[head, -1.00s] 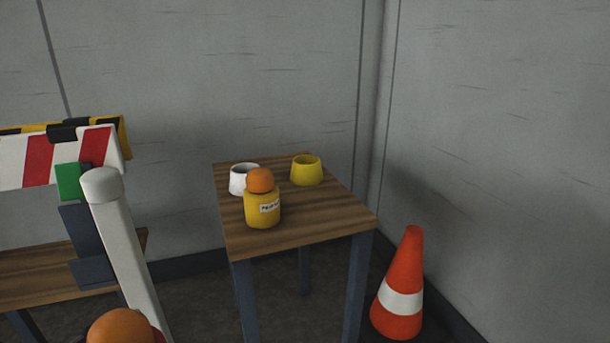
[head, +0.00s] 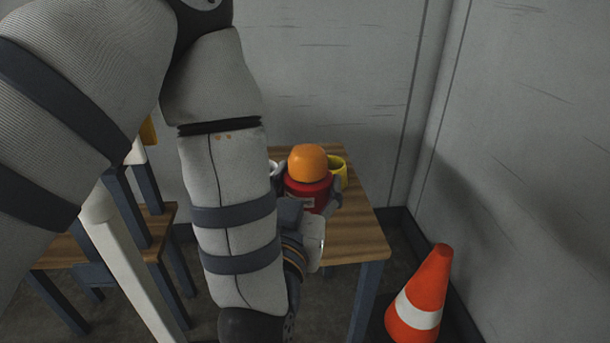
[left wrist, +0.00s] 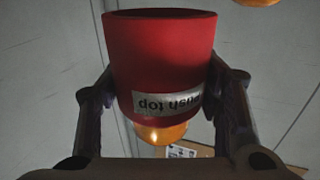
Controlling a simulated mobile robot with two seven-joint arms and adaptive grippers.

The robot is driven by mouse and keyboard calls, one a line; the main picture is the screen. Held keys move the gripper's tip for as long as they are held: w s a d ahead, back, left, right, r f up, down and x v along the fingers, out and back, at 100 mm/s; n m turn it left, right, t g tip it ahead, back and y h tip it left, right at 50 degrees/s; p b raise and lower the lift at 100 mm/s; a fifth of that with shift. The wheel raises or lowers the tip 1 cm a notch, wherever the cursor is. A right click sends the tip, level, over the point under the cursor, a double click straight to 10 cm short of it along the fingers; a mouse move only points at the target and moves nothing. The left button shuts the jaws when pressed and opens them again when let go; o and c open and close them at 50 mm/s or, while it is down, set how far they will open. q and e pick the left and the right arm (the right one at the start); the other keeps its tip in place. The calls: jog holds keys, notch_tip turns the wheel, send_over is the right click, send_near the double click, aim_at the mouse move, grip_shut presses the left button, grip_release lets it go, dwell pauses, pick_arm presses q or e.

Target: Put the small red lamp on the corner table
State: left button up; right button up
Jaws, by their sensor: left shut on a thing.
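The small red lamp (head: 308,191) has a red body, a pale label and an orange dome. My left gripper (head: 313,203) is shut on its body, with the lamp upright in the head view. In the left wrist view the red lamp (left wrist: 160,60) sits between the two fingers (left wrist: 163,85), its label upside down. The corner table (head: 360,240) has a wooden top and dark legs. The lamp appears over its middle; I cannot tell whether its base touches the top, as my gripper hides it. My right gripper is out of view.
A yellow cup (head: 340,170) and a white cup (head: 272,168), partly hidden, stand towards the table's back. The yellow lamp is hidden in the head view. An orange cone (head: 422,290) stands on the floor at right. Bare wood shows at the table's front right.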

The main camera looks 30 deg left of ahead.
aim_at(354, 234)
pick_arm(q)
jog(key=s+y, duration=0.1)
jog(key=s+r+n+y+p, duration=0.1)
jog(key=shift+r+n+g+y, duration=0.3)
jog(key=shift+g, duration=0.1)
jog(key=shift+w+f, duration=0.15)
jog(key=shift+f, duration=0.1)
jog(key=w+f+b, duration=0.1)
jog(key=w+f, duration=0.2)
jog(key=w, duration=0.1)
jog(key=w+d+f+b, duration=0.1)
jog(key=w+f, duration=0.2)
jog(key=w, duration=0.1)
jog(key=w+d+f+b, duration=0.1)
jog(key=w+f, duration=0.2)
jog(key=w, duration=0.1)
jog(key=shift+w+f, duration=0.15)
jog(key=shift+w, duration=0.15)
jog(key=shift+w+f+b, duration=0.15)
jog(key=shift+f+b, duration=0.2)
jog(key=shift+f, duration=0.5)
jog(key=shift+w+f+b, duration=0.15)
jog(key=shift+f+b, duration=0.15)
jog(key=shift+f, duration=0.55)
jog(key=shift+f, duration=0.2)
jog(key=o, duration=1.4)
